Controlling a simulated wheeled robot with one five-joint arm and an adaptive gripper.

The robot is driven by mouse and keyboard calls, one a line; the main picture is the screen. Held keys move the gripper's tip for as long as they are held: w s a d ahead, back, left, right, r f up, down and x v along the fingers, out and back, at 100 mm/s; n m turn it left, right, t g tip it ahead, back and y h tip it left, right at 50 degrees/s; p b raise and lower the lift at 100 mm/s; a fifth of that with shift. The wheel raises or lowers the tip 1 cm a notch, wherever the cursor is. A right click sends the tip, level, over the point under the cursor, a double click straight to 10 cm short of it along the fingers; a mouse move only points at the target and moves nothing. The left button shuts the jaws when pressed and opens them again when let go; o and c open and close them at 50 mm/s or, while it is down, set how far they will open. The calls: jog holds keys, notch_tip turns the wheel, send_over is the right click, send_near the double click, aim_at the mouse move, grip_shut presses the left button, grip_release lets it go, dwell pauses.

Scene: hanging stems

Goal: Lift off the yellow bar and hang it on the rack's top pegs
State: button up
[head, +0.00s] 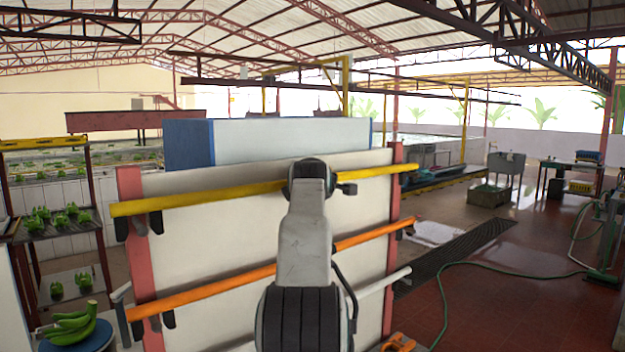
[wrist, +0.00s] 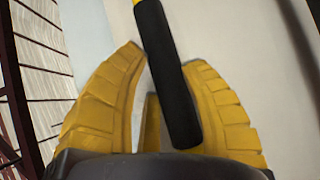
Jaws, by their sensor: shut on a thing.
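The yellow bar (head: 222,193) runs across the upper part of the rack (head: 228,240), a white panel between red posts. It slopes up slightly to the right, and its middle is hidden behind my arm. Dark pieces show just below its left end; I cannot tell whether it rests on them. In the wrist view, my gripper (wrist: 168,55) has its yellow fingers on either side of the bar's black sleeve (wrist: 178,95) and is shut on it. In the head view my own wrist hides the fingers.
An orange bar (head: 215,287) crosses the rack lower down, and a white bar (head: 385,282) is below it at the right. Green bananas (head: 72,322) lie on a blue stand at the lower left. A green hose (head: 445,300) lies on open red floor at the right.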

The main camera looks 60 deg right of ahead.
jog(key=shift+f, duration=0.25)
jog(key=o, duration=1.3)
jog(key=shift+c, duration=0.2)
jog(key=shift+o, duration=0.2)
jog(key=shift+f, duration=0.15)
jog(key=v, duration=1.2)
jog(key=shift+a, duration=0.1)
